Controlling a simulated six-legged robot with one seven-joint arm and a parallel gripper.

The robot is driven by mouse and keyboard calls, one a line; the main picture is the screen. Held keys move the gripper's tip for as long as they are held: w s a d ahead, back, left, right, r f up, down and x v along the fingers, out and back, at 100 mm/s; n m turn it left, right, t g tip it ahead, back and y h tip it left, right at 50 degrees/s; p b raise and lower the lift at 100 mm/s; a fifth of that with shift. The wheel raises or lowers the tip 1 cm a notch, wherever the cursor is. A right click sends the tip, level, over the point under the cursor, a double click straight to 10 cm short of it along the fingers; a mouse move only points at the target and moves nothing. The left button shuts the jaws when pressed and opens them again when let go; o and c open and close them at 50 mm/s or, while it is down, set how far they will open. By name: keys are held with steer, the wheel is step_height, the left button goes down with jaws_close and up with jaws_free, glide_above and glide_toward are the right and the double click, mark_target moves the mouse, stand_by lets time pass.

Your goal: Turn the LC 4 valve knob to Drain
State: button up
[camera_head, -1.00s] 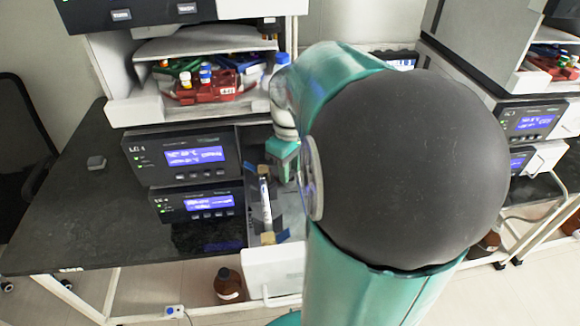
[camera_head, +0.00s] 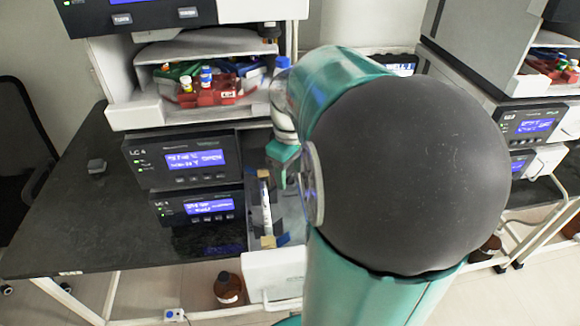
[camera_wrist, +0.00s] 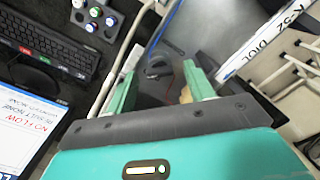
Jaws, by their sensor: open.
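The LC 4 unit (camera_head: 183,161) is a dark box with a lit blue display, on the left in the head view. In the wrist view, a dark knob (camera_wrist: 157,69) sits on a grey surface, beyond and between my fingertips. Its marks are too small to read, so I cannot tell its setting. My gripper (camera_wrist: 158,88) is open, its two green fingers apart with nothing held between them. In the head view my gripper (camera_head: 284,158) hangs just right of the LC 4 unit; the knob is hidden there.
A labelled column (camera_head: 266,203) stands right of the stacked units; a labelled tube (camera_wrist: 268,38) shows right of my fingers in the wrist view. A keyboard (camera_wrist: 40,50) and dark vial rack (camera_wrist: 97,18) lie left. A brown bottle (camera_head: 228,287) stands below the bench.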

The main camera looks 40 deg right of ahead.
mark_target(290, 177)
step_height(290, 177, up, 14)
stand_by(0.5)
steer(key=shift+f, duration=0.1)
steer(key=s+a+f+t, duration=0.2)
steer(key=a, duration=0.5)
steer(key=s+a+f+m+t, duration=0.1)
steer(key=a+f, duration=0.1)
steer(key=a, duration=0.6)
steer(key=s+a+f+m+t, duration=0.1)
steer(key=s+a+f+t, duration=0.1)
steer(key=a, duration=0.5)
steer(key=shift+s+a+f+t, duration=0.3)
steer(key=shift+s+a+f, duration=0.05)
steer(key=shift+f, duration=0.15)
